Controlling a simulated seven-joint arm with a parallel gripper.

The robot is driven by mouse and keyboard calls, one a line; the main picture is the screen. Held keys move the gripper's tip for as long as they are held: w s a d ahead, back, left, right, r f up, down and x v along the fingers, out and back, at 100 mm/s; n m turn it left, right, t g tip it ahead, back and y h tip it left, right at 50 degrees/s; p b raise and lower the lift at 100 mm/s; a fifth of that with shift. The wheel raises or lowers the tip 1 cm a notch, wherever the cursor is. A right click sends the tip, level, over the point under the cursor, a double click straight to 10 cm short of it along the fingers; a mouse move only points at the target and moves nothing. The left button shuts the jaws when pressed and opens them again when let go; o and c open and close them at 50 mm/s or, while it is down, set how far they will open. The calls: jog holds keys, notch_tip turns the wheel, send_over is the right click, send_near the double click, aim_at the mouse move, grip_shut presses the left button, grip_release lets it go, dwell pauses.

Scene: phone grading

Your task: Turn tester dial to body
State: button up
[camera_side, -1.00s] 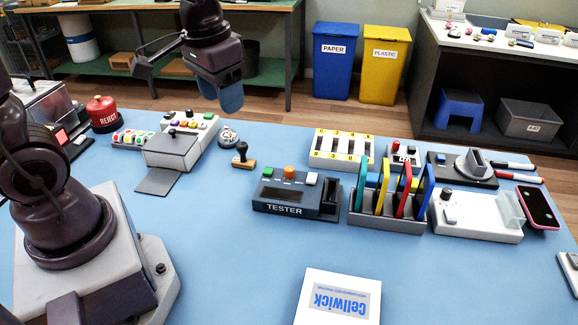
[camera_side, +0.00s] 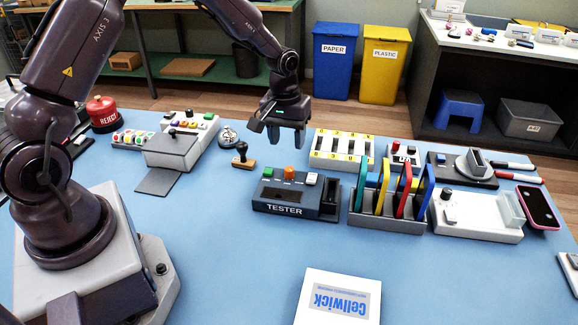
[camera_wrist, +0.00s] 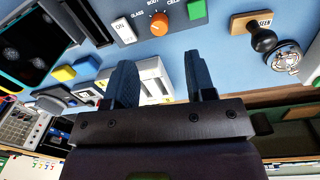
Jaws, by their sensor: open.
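The tester (camera_side: 297,194) is a dark blue-grey box with a white TESTER label, standing on the blue table in the side view. Its orange dial (camera_side: 289,172) sits on top between a green button (camera_side: 267,172) and a white switch (camera_side: 311,178). In the wrist view the orange dial (camera_wrist: 159,24) has words around it, including GLASS, BODY and CELLS; its pointer setting is too small to tell. My gripper (camera_side: 286,140) is open and empty, above and behind the tester, fingers down. Its two fingers also show in the wrist view (camera_wrist: 160,72), apart from the dial.
A rack with coloured upright slabs (camera_side: 385,222) stands right of the tester. A stamp (camera_side: 242,157) stands to the left, and a white tray with yellow labels (camera_side: 340,150) behind. A white Cellwick box (camera_side: 315,285) lies in front. The table between is clear.

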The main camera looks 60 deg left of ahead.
aim_at(289, 169)
jog(key=f, duration=0.8)
jog(key=shift+w+d+f, duration=0.1)
jog(key=shift+d+f, duration=0.05)
jog(key=shift+d, duration=0.05)
jog(key=c, duration=0.9)
